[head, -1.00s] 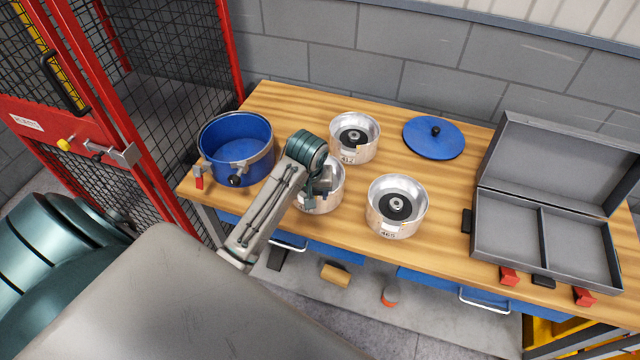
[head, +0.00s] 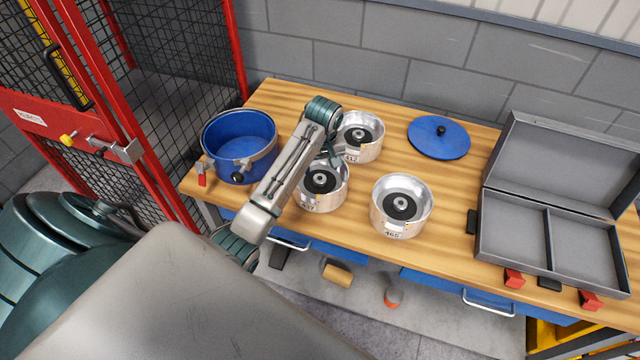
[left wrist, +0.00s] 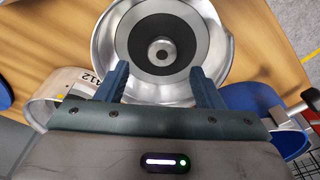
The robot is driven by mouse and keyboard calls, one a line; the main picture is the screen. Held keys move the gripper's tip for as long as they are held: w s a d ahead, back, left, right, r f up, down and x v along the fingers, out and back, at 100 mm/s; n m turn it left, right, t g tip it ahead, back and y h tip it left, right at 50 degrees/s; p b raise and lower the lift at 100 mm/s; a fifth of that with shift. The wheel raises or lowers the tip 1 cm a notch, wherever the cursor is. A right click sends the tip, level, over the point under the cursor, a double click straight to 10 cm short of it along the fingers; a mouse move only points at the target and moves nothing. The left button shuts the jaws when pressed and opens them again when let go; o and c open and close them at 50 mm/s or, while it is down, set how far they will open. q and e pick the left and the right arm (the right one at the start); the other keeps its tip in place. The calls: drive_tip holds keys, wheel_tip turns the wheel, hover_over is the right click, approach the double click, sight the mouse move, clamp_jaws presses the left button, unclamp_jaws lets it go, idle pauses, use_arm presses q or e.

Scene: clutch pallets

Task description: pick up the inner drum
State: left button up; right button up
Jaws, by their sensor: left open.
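Three silver drums with black rings inside stand on the wooden table. One labelled 412 (head: 376,151) is at the back, one (head: 305,204) is front left with its label hard to read, and one labelled 465 (head: 384,224) is front right. I cannot tell which is the inner drum. My left gripper (head: 333,158) is open and empty, between the back and front-left drums. In the left wrist view its fingers (left wrist: 160,72) point toward the near rim of a silver drum (left wrist: 104,34), apart from each other. Drum 412 shows at lower left there (left wrist: 50,97). My right gripper is out of view.
A blue tub (head: 222,128) with a clamp band stands at the table's left end. A blue lid (head: 420,145) with a black knob lies at the back. An open grey case (head: 583,242) fills the right end. A red mesh gate (head: 105,140) stands left.

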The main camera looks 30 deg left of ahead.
sight(320, 177)
use_arm(q)
wheel_tip(320, 177, down, 4)
drive_tip(key=shift+s+a+f+p, duration=0.1)
drive_tip(key=shift+a+p, duration=0.05)
drive_tip(key=shift+p, duration=1.05)
drive_tip(key=shift+f, duration=0.25)
clamp_jaws()
drive_tip(key=shift+w+r, duration=0.25)
drive_tip(key=shift+a+f, duration=0.1)
